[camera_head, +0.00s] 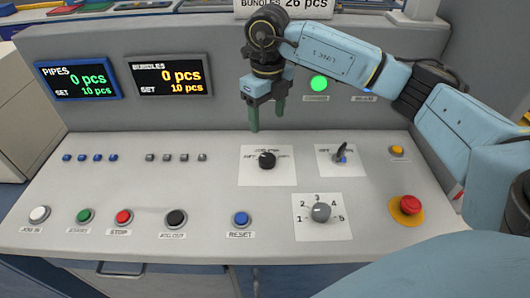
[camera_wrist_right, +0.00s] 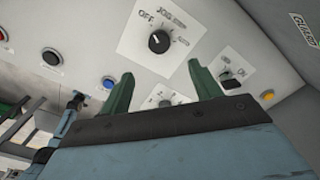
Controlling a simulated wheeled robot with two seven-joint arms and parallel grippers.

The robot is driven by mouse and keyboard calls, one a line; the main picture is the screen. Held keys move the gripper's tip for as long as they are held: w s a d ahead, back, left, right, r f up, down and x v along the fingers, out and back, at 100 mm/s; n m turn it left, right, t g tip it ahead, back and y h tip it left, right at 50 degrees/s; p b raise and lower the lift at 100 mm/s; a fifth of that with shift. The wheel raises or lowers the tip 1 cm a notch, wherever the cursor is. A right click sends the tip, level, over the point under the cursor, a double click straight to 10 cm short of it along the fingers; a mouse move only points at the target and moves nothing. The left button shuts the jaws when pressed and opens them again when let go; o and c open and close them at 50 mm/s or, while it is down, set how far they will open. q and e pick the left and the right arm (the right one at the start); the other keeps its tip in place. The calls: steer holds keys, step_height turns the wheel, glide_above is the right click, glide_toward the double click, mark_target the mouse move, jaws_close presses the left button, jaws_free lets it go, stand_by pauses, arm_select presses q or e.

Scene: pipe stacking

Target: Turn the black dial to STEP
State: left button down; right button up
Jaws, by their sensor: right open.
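The black dial (camera_head: 266,160) sits on a white label plate on the sloped control panel. In the right wrist view the dial (camera_wrist_right: 159,41) has a small light mark that seems to point up and left, towards OFF; a JOG label is readable, other labels are too small. My right gripper (camera_head: 267,116) hangs above and just behind the dial, apart from it. Its two green fingers point down at the panel, spread and empty. In the right wrist view the open fingers (camera_wrist_right: 162,93) frame the area below the dial. My left gripper is not in view.
A switch with a lever (camera_head: 341,155) stands right of the dial, a grey numbered dial (camera_head: 321,212) in front. A red emergency button (camera_head: 410,205) is at the right, a blue RESET button (camera_head: 241,218) front left. Two displays (camera_head: 172,80) rise behind.

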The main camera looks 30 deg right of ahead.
mark_target(267, 157)
step_height(267, 157, down, 13)
steer(key=shift+a+r, duration=0.1)
stand_by(0.3)
steer(key=c, duration=1)
